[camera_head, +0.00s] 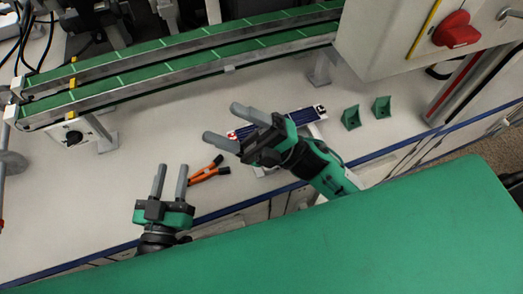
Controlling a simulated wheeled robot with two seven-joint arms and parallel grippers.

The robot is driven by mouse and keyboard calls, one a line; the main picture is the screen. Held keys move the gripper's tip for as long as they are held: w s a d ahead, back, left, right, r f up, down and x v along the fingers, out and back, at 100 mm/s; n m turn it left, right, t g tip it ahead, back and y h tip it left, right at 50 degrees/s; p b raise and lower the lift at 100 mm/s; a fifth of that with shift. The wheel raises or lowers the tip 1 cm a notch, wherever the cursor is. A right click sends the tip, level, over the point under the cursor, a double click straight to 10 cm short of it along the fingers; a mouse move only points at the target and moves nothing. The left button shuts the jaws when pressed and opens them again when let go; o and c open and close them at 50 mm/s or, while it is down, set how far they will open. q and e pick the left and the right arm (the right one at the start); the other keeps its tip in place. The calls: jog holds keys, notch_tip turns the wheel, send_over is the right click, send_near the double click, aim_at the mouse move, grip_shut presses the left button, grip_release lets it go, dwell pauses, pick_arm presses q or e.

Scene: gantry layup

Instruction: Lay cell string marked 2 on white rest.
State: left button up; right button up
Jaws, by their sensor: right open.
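A dark blue cell string (302,115) lies behind the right gripper, with a white marked end at its right; the mark is too small to read. A small red and white patch shows at its left, beside the gripper. My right gripper (221,121) is over the string's left part, its two grey fingers apart and empty, and hides the middle of it. My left gripper (171,168) is open and empty over the front of the bench, left of the pliers. A bit of white edge shows below the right gripper; I cannot tell whether it is the white rest.
Orange-handled pliers (208,172) lie between the grippers. Two green angled blocks (351,118) stand right of the string. A green belt conveyor (150,80) runs along the back. A grey control box (420,30) with a red knob is at back right.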

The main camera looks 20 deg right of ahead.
jog(key=d+f+m+t+h, duration=0.2)
jog(key=f+m+t+h, duration=0.3)
jog(key=m+h, duration=0.4)
jog(key=d+f+m+t+h, duration=0.3)
jog(key=f+m+t+h, duration=0.3)
jog(key=m, duration=1.5)
notch_tip(320, 180, down, 2)
jog(key=w+h, duration=0.1)
jog(key=h, duration=0.2)
jog(key=shift+d+f, duration=0.25)
jog(key=shift+d, duration=0.05)
